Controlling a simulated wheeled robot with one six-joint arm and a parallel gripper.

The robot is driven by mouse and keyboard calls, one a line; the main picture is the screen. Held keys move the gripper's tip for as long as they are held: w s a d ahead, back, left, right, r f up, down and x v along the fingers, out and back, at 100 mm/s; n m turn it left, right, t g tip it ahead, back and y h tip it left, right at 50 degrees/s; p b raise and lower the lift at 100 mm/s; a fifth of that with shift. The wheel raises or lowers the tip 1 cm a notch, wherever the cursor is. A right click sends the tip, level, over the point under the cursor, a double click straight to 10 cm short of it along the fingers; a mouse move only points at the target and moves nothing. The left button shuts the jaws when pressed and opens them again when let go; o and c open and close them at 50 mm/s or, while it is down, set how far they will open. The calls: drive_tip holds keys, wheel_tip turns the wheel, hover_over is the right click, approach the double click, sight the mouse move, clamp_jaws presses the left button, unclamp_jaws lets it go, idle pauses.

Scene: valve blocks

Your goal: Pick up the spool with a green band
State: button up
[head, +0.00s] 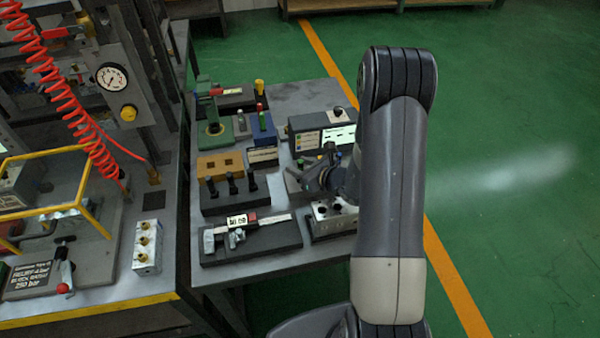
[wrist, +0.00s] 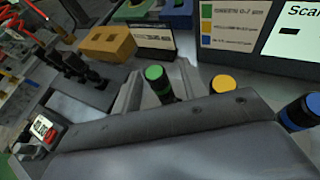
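A spool with a green top (wrist: 156,76) and a dark body stands upright in the middle of the wrist view, its lower part hidden behind a grey bar. A spool with a blue top (wrist: 304,108) is at the right edge. My gripper (head: 320,180) is low over the table among these spools in the head view, partly behind my own arm. Its fingertips cannot be made out clearly, and no grip on a spool is visible.
A black block with several dark pegs (head: 232,190), a tan block (head: 220,165) and a caliper on a dark base (head: 250,238) are to the left. A box with a screen (head: 322,132) stands behind. A metal valve block (head: 333,218) is close in front.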

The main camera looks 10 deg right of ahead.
clamp_jaws()
idle(0.5)
